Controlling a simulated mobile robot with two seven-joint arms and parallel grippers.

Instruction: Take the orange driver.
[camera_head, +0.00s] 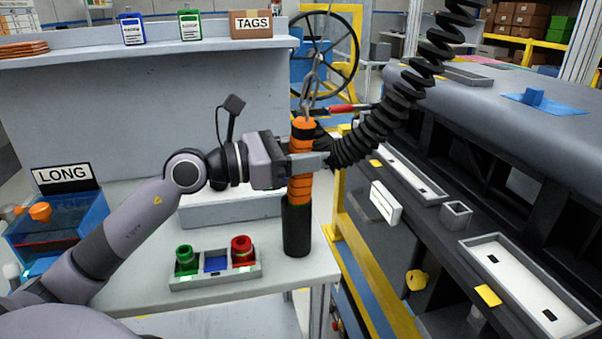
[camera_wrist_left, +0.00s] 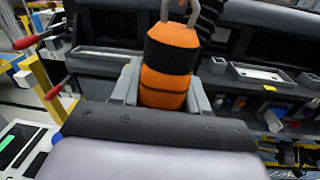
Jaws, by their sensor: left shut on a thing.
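The orange driver (camera_head: 301,190) hangs upright in the head view, with an orange ribbed upper body and a black lower part. A metal hook and ring hold its top, and a black coiled hose runs beside it. My left gripper (camera_head: 308,163) is shut around the driver's orange body from the left side. In the left wrist view the driver (camera_wrist_left: 168,72) stands between the two grey fingers of my left gripper (camera_wrist_left: 163,88), its black band and hook above them. My right gripper is not in view.
A tray (camera_head: 216,272) with a green and a red socket sits on the bench left of the driver's lower end. A blue bin labelled LONG (camera_head: 85,225) is at the left. The dashboard module (camera_head: 500,190) with white-framed recesses lies to the right, behind a yellow rail (camera_head: 345,245).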

